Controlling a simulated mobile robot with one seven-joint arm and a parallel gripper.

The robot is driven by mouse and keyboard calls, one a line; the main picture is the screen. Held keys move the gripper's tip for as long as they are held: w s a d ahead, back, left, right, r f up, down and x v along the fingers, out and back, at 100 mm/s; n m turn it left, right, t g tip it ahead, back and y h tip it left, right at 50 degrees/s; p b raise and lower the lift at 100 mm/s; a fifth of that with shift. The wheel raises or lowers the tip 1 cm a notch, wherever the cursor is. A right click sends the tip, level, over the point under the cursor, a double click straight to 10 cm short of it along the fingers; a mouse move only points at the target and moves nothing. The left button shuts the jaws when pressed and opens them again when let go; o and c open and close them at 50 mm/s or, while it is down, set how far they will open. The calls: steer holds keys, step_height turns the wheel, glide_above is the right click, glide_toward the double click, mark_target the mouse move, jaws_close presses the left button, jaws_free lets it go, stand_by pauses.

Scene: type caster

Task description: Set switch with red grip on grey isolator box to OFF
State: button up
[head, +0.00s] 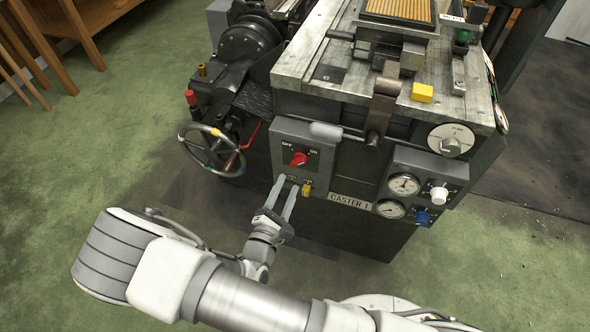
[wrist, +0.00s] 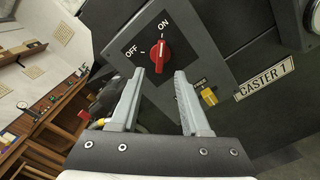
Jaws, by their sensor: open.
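The grey isolator box (head: 318,135) is on the machine's front and also shows in the wrist view (wrist: 205,45). Its switch has a red grip (head: 299,159) on a black plate marked OFF at left and ON at right. In the wrist view the red grip (wrist: 160,54) stands upright, its upper end towards ON. My gripper (head: 288,182) is open and empty, just below the switch in the head view. In the wrist view the fingertips (wrist: 159,73) lie either side of the grip's lower end; no contact can be made out.
A small yellow part (head: 306,190) is right of my fingers, near the CASTER 1 plate (head: 349,201). A handwheel (head: 212,150) and red lever (head: 251,134) are left of the box. A grey-ended handle (head: 325,131) is at its upper right. A gauge panel (head: 419,188) is further right.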

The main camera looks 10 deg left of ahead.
mark_target(296, 165)
steer(key=w, duration=0.6)
steer(key=shift+w+d+b, duration=0.3)
steer(key=shift+w+b, duration=0.1)
jaws_close()
